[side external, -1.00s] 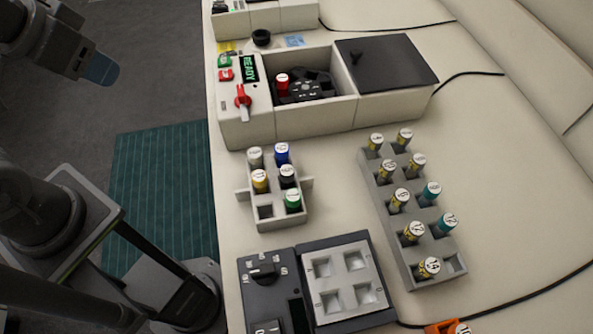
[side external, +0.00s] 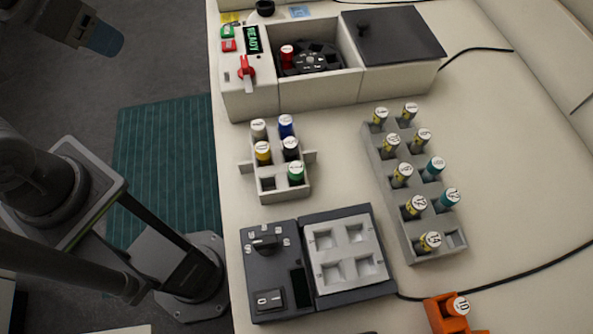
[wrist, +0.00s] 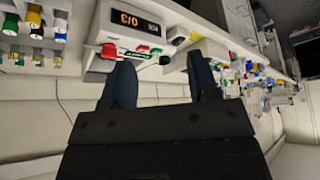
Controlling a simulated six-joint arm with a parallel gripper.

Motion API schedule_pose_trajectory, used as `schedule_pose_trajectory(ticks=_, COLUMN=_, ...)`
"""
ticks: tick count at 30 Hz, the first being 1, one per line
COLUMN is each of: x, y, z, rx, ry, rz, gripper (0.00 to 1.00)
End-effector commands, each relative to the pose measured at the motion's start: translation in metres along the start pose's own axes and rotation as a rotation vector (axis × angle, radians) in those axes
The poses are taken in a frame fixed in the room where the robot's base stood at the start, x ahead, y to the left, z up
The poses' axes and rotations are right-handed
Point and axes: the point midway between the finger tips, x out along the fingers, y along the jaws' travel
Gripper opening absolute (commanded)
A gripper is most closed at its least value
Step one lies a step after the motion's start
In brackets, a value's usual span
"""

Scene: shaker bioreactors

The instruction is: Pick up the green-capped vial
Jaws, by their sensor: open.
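The green-capped vial (side external: 296,172) stands upright in the front right slot of a small grey rack (side external: 288,193) in the side view. White, blue, yellow and black-capped vials stand in the same rack; its front left slot is empty. My gripper (side external: 104,40) is at the upper left of the side view, off the table over the floor, well away from the vial. In the wrist view, my gripper (wrist: 163,72) has its two dark blue fingers apart with nothing between them.
A long rack (side external: 388,205) of yellow and teal vials stands to the right. Behind is a device with a READY display (side external: 253,40) and a dark lid (side external: 392,47). In front are a control box with a four-well block (side external: 348,250) and an orange holder (side external: 441,318).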

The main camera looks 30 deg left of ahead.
Motion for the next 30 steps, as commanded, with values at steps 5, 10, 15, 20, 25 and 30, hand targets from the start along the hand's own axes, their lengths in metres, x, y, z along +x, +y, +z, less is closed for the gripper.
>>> schedule_pose_trajectory(ticks=5, x=-0.001, y=0.007, z=-0.007, rx=0.066, ry=-0.020, rz=0.017, gripper=0.55)
schedule_pose_trajectory(ticks=10, x=-0.002, y=0.047, z=-0.037, rx=0.383, ry=-0.106, rz=0.094, gripper=0.55)
schedule_pose_trajectory(ticks=15, x=0.004, y=0.118, z=-0.063, rx=0.832, ry=-0.205, rz=0.203, gripper=0.55)
schedule_pose_trajectory(ticks=20, x=0.016, y=0.195, z=-0.064, rx=1.243, ry=-0.283, rz=0.307, gripper=0.55)
schedule_pose_trajectory(ticks=25, x=0.026, y=0.260, z=-0.048, rx=1.568, ry=-0.333, rz=0.391, gripper=0.55)
schedule_pose_trajectory(ticks=30, x=0.032, y=0.288, z=-0.035, rx=1.715, ry=-0.355, rz=0.430, gripper=0.55)
